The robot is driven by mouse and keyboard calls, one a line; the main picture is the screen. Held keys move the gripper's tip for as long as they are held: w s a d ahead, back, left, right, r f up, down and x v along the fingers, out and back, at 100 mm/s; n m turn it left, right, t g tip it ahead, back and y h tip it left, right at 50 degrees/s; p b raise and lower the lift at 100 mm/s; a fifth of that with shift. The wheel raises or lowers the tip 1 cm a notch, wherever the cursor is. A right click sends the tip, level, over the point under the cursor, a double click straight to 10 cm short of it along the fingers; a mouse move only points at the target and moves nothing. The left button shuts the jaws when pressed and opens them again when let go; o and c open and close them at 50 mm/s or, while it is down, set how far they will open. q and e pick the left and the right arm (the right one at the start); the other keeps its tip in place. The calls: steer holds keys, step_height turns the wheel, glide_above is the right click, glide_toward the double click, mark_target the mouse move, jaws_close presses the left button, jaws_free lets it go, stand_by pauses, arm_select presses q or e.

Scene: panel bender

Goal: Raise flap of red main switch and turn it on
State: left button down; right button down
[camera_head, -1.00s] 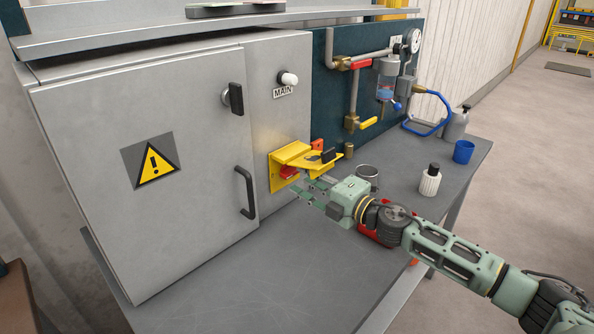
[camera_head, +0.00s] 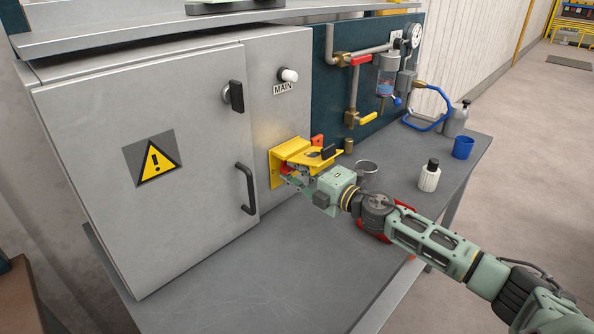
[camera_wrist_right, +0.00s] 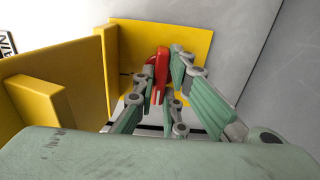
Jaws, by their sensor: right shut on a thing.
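The yellow flap (camera_head: 318,155) of the main switch stands raised, sticking out from the cabinet front. The red switch handle (camera_wrist_right: 159,73) sits under it against the yellow plate (camera_wrist_right: 197,45) and stands lengthwise between my fingers in the right wrist view. My right gripper (camera_wrist_right: 160,92) is shut on the red handle, with a finger on each side of it. In the head view my right gripper (camera_head: 292,177) reaches under the flap, and its fingertips partly hide the handle. The handle's exact switch position cannot be told. My left gripper is not in view.
The grey cabinet (camera_head: 85,190) with a warning sign and black door handle (camera_head: 245,188) stands left. A metal cup (camera_head: 367,172), white bottle (camera_head: 429,177) and blue cup (camera_head: 463,148) stand on the bench to the right. The bench front (camera_head: 260,270) is clear.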

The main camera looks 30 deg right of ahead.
stand_by(0.4)
steer(key=shift+m+p, duration=5.15)
steer(key=shift+m, duration=2.25)
steer(key=shift+f, duration=0.1)
steer(key=c, duration=1.8)
jaws_free()
